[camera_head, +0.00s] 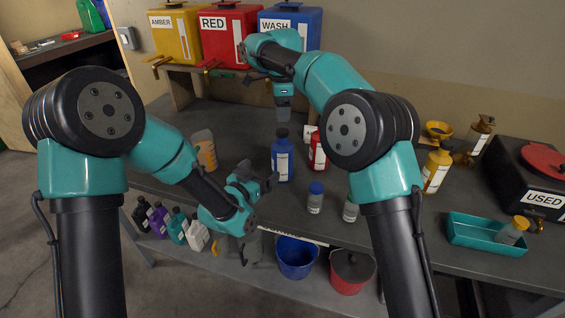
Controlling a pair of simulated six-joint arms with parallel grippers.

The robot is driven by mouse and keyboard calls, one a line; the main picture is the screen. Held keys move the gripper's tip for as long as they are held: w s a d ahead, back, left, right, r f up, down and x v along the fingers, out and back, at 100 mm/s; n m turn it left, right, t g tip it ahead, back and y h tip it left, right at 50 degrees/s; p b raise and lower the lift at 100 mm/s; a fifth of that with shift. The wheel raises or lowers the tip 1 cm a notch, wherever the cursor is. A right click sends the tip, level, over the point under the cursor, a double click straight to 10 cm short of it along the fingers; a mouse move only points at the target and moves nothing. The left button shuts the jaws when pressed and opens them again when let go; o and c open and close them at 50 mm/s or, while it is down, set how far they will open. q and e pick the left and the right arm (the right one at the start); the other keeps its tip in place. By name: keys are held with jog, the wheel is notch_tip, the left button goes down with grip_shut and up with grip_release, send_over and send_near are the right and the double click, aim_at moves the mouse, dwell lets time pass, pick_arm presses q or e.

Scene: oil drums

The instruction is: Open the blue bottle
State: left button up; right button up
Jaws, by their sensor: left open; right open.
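The blue bottle (282,164) stands upright on the dark workbench near its middle, with a dark cap (282,134) on top and a white label on its side. My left gripper (264,182) is open, low and just left of the bottle, with its fingers toward the bottle's lower side. Whether it touches the bottle I cannot tell. My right gripper (283,112) is open and points down above the bottle, apart from the cap in the picture. Its finger gap is hard to make out.
A red bottle (318,152) stands close right of the blue one. Small jars, one blue-capped (315,197), stand in front. Yellow, red and blue WASH (295,22) tanks stand behind. A teal tray (485,236) lies right. Blue (296,259) and red buckets are below the bench edge.

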aim_at(282, 149)
pick_arm(q)
jog(key=x, duration=1.3)
jog(key=shift+d, duration=0.1)
jog(key=c, duration=1.7)
pick_arm(e)
jog(key=shift+f, duration=4)
jog(key=shift+c, duration=0.2)
